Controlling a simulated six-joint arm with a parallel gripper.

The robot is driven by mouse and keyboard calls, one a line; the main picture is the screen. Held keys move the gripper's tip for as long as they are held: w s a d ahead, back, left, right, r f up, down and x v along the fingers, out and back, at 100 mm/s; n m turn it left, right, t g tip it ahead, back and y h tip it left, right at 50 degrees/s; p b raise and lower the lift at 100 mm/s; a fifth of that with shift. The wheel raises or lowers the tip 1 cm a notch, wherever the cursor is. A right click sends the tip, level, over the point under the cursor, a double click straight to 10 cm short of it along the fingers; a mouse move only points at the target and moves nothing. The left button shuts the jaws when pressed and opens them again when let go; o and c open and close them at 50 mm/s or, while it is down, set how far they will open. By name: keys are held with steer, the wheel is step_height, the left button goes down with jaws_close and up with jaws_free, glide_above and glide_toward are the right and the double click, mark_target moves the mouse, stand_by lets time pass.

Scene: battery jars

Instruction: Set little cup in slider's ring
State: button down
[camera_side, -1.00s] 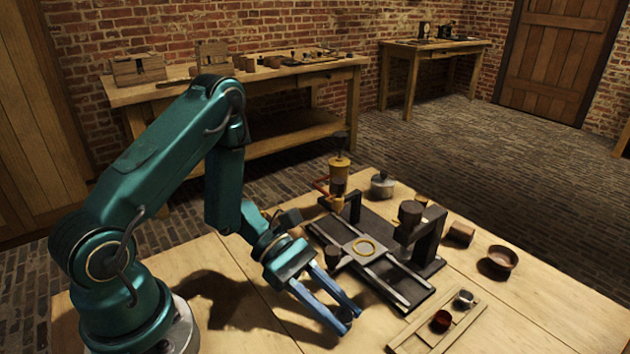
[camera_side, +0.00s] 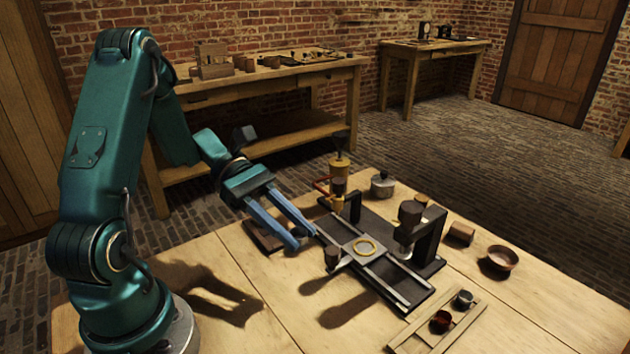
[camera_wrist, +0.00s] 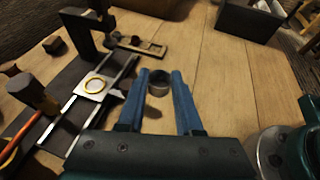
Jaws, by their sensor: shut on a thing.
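My gripper (camera_wrist: 160,82) is shut on a small grey cup (camera_wrist: 158,89) with a dark inside, seen between the blue fingertips in the wrist view. In the side view, my gripper (camera_side: 302,236) is raised left of the slider, and its fingers largely hide the cup. The slider's yellow ring (camera_side: 366,240) lies on a light plate between two rails on a dark base. The ring also shows in the wrist view (camera_wrist: 95,78), left of the held cup. The ring looks empty.
A wooden rack (camera_side: 408,341) at the front holds a dark red cup (camera_side: 441,320) and a grey cup (camera_side: 464,298). A dark upright frame (camera_side: 428,236) stands right of the ring. A bowl (camera_side: 500,258) is at right.

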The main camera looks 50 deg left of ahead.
steer(key=shift+a+r, duration=0.3)
steer(key=shift+a, duration=0.15)
steer(key=shift+w+a+r, duration=0.1)
steer(key=shift+w+a, duration=0.05)
steer(key=n+t+y, duration=0.2)
steer(key=n+t, duration=0.3)
glide_above(357, 247)
steer(key=shift+f, duration=3.55)
steer(key=shift+f, duration=0.55)
steer(key=c, duration=0.8)
jaws_free()
steer(key=shift+c, duration=0.2)
steer(key=shift+v, duration=5.45)
